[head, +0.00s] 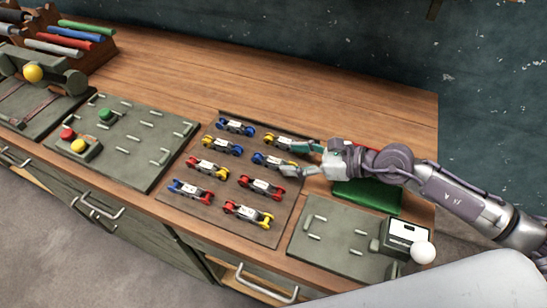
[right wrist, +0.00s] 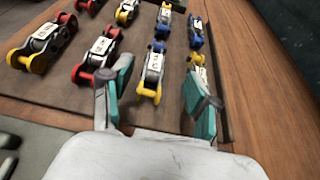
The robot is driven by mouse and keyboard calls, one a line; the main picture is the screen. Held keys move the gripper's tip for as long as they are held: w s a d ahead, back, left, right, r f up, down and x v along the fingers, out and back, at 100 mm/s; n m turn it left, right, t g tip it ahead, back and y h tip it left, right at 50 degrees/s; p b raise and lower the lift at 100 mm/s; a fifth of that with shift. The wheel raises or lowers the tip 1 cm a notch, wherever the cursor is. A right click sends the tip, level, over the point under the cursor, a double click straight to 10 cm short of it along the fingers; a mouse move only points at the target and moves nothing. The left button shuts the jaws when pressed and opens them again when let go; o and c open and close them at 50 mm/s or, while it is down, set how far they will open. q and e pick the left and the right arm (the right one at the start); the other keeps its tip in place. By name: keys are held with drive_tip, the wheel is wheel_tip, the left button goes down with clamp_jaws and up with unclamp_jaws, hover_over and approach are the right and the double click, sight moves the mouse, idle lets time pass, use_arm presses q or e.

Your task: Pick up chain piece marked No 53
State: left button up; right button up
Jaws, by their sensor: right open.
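Several chain pieces with coloured ends and pale labels lie in two columns on a brown tray (head: 222,219). My right gripper (head: 288,159) is open at the tray's right side. Its fingers (right wrist: 160,88) stand either side of a blue-and-yellow chain piece (right wrist: 152,72), whose near yellow end lies between them; that piece also shows in the head view (head: 268,160). Another piece (head: 280,142) with a yellow end lies just behind, partly hidden by a finger. Labels are too small or blurred to read surely, so I cannot tell which is No 53. My left gripper is out of view.
A red-and-yellow piece (head: 248,214) and an all-red piece (head: 261,187) lie in the same column. A green object (head: 368,196) lies under my right arm. A grey board (head: 335,240) is at front right. The wooden bench (head: 200,75) is clear behind the tray.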

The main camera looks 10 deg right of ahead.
sight(275, 160)
drive_tip(key=shift+w+a+f, duration=0.15)
drive_tip(key=shift+w+a, duration=0.1)
drive_tip(key=shift+a, duration=0.25)
drive_tip(key=shift+w+a+f+p, duration=0.1)
drive_tip(key=shift+a+p, duration=0.2)
drive_tip(key=shift+p, duration=0.05)
drive_tip(key=p+x, duration=0.1)
drive_tip(key=x, duration=0.2)
drive_tip(key=shift+a+f, duration=0.25)
drive_tip(key=shift+a, duration=0.05)
drive_tip(key=shift+w+a+f, duration=0.25)
drive_tip(key=shift+a, duration=0.05)
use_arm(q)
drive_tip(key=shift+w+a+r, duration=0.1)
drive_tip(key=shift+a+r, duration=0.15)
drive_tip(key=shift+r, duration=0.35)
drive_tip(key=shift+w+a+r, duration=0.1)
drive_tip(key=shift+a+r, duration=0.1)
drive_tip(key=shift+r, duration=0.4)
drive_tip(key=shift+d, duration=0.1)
use_arm(e)
clamp_jaws()
